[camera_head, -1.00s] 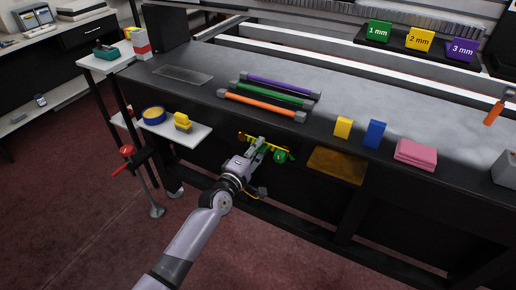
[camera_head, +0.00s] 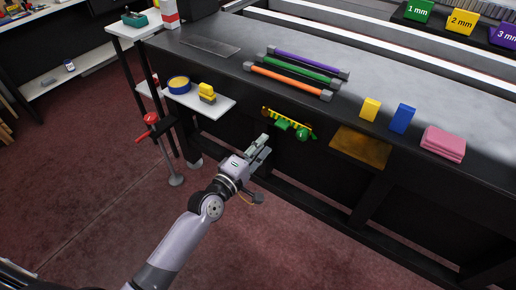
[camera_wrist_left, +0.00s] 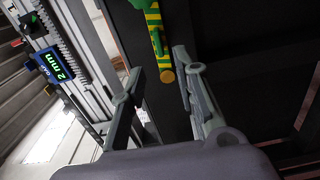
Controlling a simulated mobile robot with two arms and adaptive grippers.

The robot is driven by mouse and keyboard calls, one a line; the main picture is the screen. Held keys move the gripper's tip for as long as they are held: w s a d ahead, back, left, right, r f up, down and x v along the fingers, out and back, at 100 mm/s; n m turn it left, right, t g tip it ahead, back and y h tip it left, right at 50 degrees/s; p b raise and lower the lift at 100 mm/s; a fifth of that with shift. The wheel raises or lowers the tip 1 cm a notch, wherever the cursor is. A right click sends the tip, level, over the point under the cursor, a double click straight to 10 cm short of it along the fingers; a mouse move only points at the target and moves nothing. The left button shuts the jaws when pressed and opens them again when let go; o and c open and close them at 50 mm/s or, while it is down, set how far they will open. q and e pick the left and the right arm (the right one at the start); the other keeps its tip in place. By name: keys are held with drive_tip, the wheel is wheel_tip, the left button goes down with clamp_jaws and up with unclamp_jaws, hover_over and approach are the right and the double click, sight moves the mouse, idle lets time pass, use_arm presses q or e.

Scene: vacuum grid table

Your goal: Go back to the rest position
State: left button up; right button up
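My left gripper (camera_head: 264,146) is in front of the table's front side, below the tabletop edge. It is empty, apart from the green and yellow tools (camera_head: 290,126) hanging there, and sits to their lower left in the head view. In the left wrist view my left gripper (camera_wrist_left: 160,64) shows two spread fingers with nothing held. A yellow-and-green striped piece (camera_wrist_left: 154,30) is seen beyond and between the fingertips. My right gripper is not in view.
The black table (camera_head: 215,75) bears purple, green and orange bars (camera_head: 290,83), a yellow block (camera_head: 370,110), a blue block (camera_head: 402,119) and pink cloths (camera_head: 443,143). A white side shelf (camera_head: 213,108) and a red-handled clamp (camera_head: 152,118) stand left. Carpet in front is free.

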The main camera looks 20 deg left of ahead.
use_arm(q)
drive_tip(key=shift+s+a, duration=0.2)
drive_tip(key=shift+s, duration=0.35)
